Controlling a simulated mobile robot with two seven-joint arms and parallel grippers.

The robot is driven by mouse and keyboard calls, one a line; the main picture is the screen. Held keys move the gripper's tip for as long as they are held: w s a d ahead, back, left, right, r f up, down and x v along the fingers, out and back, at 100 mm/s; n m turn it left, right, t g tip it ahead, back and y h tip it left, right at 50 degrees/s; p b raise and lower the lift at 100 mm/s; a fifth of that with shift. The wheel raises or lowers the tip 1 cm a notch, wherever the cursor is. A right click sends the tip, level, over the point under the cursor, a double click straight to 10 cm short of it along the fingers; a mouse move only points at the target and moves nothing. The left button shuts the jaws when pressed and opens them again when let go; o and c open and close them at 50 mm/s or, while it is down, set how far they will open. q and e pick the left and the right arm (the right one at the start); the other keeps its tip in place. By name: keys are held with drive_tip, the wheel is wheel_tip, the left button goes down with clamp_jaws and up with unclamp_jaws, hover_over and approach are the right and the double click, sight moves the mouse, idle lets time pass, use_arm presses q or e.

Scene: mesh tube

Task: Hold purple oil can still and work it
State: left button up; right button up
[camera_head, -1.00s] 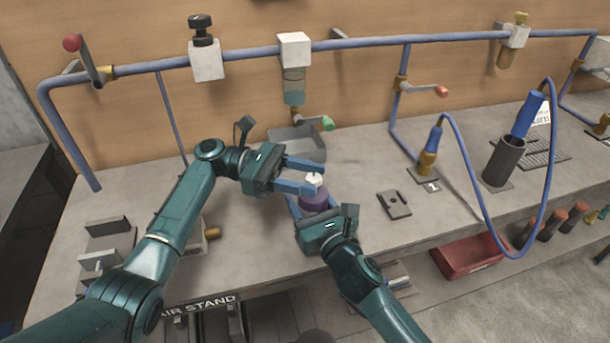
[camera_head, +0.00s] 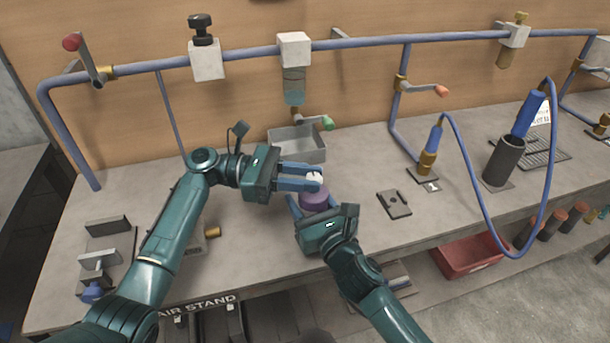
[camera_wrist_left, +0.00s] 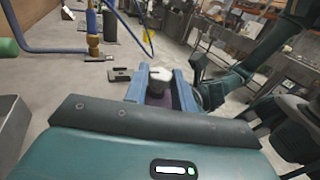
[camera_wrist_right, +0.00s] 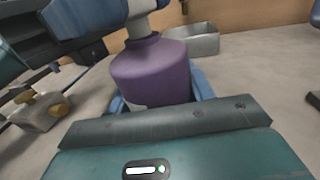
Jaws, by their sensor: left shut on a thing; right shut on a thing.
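The purple oil can (camera_head: 313,202) stands upright on the bench, with a white top (camera_head: 315,177). My right gripper (camera_head: 311,208) is shut on the purple body from the near side; the body fills the space between its fingers in the right wrist view (camera_wrist_right: 152,72). My left gripper (camera_head: 308,178) comes from the left and is shut on the white top, which shows between its blue fingers in the left wrist view (camera_wrist_left: 158,77). The lower part of the can is partly hidden by my right gripper.
A grey metal tray (camera_head: 297,143) lies behind the can. A dark flat plate (camera_head: 394,204) lies to the right. A blue pipe (camera_head: 250,54) with valves runs along the back, and a blue hose loops at the right. A red bin (camera_head: 470,256) is below the bench edge.

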use_arm(q)
drive_tip(key=n+t, duration=0.1)
drive_tip(key=t, duration=0.1)
drive_tip(key=n+t, duration=0.2)
drive_tip(key=s+n+t, duration=0.1)
drive_tip(key=t, duration=0.1)
drive_tip(key=shift+f+t, duration=0.1)
drive_tip(key=shift+t, duration=0.3)
drive_tip(key=n+t+y, duration=0.2)
drive_tip(key=t, duration=0.1)
drive_tip(key=n+t+y, duration=0.1)
drive_tip(key=n+t, duration=0.2)
drive_tip(key=shift+s+d+t+y, duration=0.15)
drive_tip(key=shift+d+t+y, duration=0.05)
drive_tip(key=shift+t+y, duration=0.2)
drive_tip(key=o, duration=1)
drive_tip(key=v, duration=1.2)
